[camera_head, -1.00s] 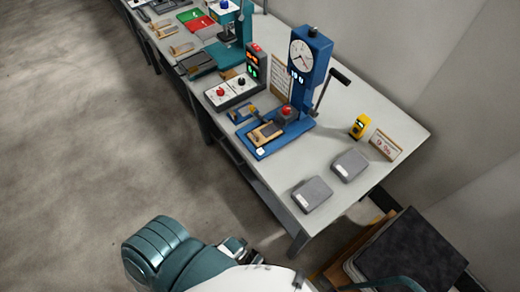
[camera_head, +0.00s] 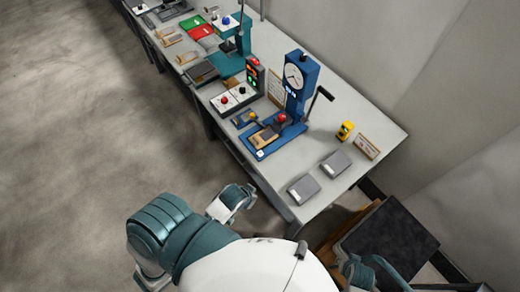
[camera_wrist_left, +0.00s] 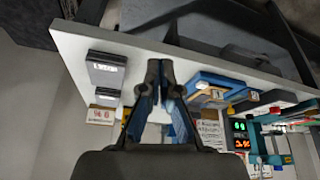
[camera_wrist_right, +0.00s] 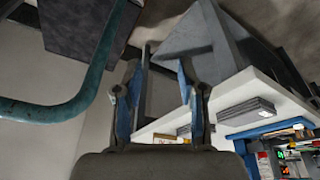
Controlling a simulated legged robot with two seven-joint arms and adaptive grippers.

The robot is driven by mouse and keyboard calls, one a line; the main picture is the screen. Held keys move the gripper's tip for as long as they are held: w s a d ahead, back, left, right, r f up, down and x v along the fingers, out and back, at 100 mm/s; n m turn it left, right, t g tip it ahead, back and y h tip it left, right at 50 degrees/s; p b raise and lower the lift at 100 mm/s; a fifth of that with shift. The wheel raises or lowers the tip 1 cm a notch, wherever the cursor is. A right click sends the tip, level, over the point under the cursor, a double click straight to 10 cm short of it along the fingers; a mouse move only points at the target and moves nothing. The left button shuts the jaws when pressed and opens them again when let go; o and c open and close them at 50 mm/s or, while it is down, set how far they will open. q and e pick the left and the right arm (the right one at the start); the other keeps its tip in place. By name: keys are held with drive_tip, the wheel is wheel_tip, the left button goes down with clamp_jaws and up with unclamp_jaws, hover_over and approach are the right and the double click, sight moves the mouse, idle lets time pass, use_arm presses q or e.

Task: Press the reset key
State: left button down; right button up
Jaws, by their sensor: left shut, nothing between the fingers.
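No reset key can be told by its label; the lettering is too small. A white control box (camera_head: 239,104) on the bench has a red button (camera_head: 224,100) and a black one (camera_head: 241,91). A blue press (camera_head: 297,98) with a dial has a red knob (camera_head: 282,118) low on it. My left gripper (camera_wrist_left: 163,68) is shut and empty in the left wrist view, in front of the bench, with the press base (camera_wrist_left: 217,84) to the right of its fingers. My right gripper (camera_wrist_right: 160,72) is open and empty, apart from the bench. Neither gripper's fingertips show clearly in the head view.
Two grey blocks (camera_head: 304,188) (camera_head: 335,163), a yellow device (camera_head: 345,130) and a sign (camera_head: 366,148) sit at the bench's near end. A dark-topped box (camera_head: 400,237) stands beside the bench. Floor left is clear.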

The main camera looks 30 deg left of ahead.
drive_tip(key=s+f+g, duration=0.1)
drive_tip(key=s+f, duration=0.2)
drive_tip(key=f, duration=0.7)
drive_tip(key=s+f, duration=0.2)
drive_tip(key=f, duration=0.9)
use_arm(q)
drive_tip(key=w+a+r+n+t, duration=0.1)
drive_tip(key=w+a+n, duration=0.3)
drive_tip(key=w, duration=0.7)
drive_tip(key=w+a+r+n+t+h, duration=0.1)
drive_tip(key=w+a+n+t, duration=0.2)
drive_tip(key=w+a, duration=0.3)
drive_tip(key=w+n, duration=0.1)
drive_tip(key=w, duration=0.4)
use_arm(e)
drive_tip(key=s+d+f+g, duration=0.1)
drive_tip(key=s+d+f, duration=0.2)
drive_tip(key=s+f, duration=0.9)
drive_tip(key=s, duration=0.3)
drive_tip(key=shift+s+d, duration=0.2)
drive_tip(key=shift+s, duration=0.15)
use_arm(q)
drive_tip(key=shift+w, duration=0.15)
use_arm(e)
drive_tip(key=shift+f, duration=0.1)
